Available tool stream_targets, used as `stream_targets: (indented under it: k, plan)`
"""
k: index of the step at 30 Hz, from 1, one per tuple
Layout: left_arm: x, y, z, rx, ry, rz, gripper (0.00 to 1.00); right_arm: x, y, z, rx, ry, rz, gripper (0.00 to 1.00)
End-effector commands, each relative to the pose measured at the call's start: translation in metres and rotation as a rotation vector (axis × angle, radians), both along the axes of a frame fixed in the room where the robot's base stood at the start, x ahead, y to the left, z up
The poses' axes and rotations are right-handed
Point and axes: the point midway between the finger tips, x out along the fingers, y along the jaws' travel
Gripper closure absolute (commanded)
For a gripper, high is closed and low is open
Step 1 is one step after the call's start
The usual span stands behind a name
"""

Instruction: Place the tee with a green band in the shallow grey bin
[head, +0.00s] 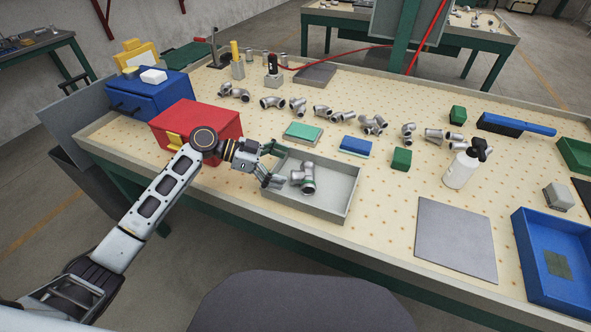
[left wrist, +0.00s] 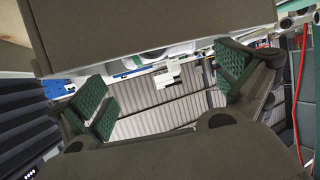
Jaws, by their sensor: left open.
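The grey metal tee with a green band (head: 307,185) is inside the shallow grey bin (head: 338,208), toward its left end. The green band shows at the tee's lower right. My left gripper (head: 272,165) is over the bin's left side, just left of the tee, with its fingers spread and nothing between them. In the left wrist view the two green-padded fingers (left wrist: 165,88) stand wide apart, with only distant background between them. The tee does not show in that view. My right gripper is not in view.
A red drawer box (head: 200,127) stands left of the bin. Several metal fittings (head: 322,111) lie in a row behind it. A green-topped box (head: 302,133), a blue-topped box (head: 356,146) and a green block (head: 401,159) sit close behind. A grey mat (head: 455,240) lies to the right.

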Motion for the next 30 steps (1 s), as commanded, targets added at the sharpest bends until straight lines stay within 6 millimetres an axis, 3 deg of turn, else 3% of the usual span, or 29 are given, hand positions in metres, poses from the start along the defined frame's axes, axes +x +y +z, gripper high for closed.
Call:
stream_targets:
  k: [6,12,30]
  plan:
    - [-0.002,0.028,0.011,0.001,0.001,0.0,0.0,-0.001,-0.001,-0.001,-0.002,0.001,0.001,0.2]
    - [-0.003,0.042,0.017,0.0,0.001,0.0,0.0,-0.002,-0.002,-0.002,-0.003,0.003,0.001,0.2]
    - [-0.004,0.045,0.019,0.0,0.0,-0.001,0.0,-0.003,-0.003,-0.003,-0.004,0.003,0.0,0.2]
